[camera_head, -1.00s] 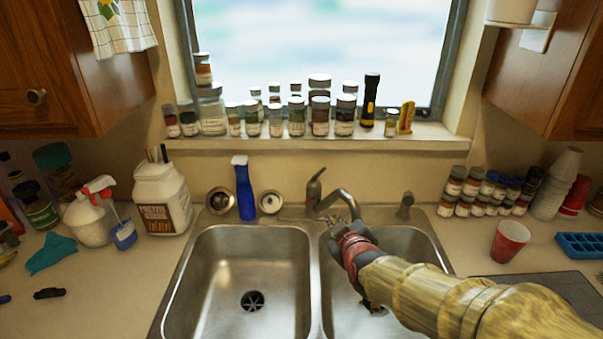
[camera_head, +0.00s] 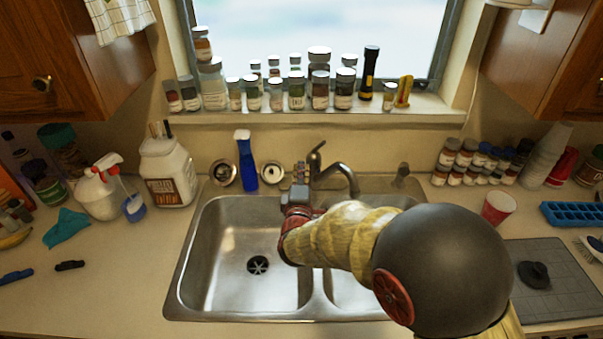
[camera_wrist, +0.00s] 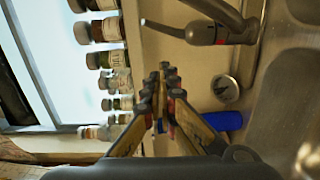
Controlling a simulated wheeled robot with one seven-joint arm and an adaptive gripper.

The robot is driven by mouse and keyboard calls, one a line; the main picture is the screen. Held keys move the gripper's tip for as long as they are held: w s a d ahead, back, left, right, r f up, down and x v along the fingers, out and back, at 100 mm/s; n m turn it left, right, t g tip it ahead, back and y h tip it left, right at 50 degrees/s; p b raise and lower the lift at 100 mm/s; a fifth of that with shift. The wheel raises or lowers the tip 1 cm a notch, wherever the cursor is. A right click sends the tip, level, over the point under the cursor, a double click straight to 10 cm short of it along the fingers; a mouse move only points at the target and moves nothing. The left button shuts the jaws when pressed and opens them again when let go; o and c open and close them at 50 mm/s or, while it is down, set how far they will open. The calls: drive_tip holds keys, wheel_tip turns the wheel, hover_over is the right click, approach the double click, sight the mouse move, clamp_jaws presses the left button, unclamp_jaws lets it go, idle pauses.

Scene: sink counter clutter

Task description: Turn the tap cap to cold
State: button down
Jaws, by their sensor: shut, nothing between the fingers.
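The tap (camera_head: 341,170) stands behind the divider of the double sink, its spout curving right and forward. Its cap with the lever (camera_head: 317,149) is on top, the lever tilted up. In the wrist view the tap cap (camera_wrist: 207,33) shows at the top, with the lever reaching left from it. My gripper (camera_head: 300,170) is just left of the tap in the head view, near cap height. In the wrist view my gripper (camera_wrist: 162,80) has its fingers together and empty, with a visible gap to the cap. Whether the cap is at cold cannot be told.
Jars line the windowsill (camera_head: 290,118) above. A red cup (camera_head: 499,207) is on the right counter. The left basin is empty.

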sight(318, 146)
drive_tip(key=w+d+b, duration=0.2)
drive_tip(key=w+d, duration=0.1)
drive_tip(key=w, duration=0.5)
drive_tip(key=shift+w+d, duration=0.15)
drive_tip(key=shift+w, duration=0.2)
drive_tip(key=shift+f, duration=0.1)
drive_tip(key=shift+w+d+p, duration=0.15)
drive_tip(key=shift+w+d, duration=0.05)
drive_tip(key=shift+d, duration=0.4)
drive_tip(key=shift+w+d+p, duration=0.15)
drive_tip(key=shift+d, duration=0.4)
drive_tip(key=shift+s, duration=0.15)
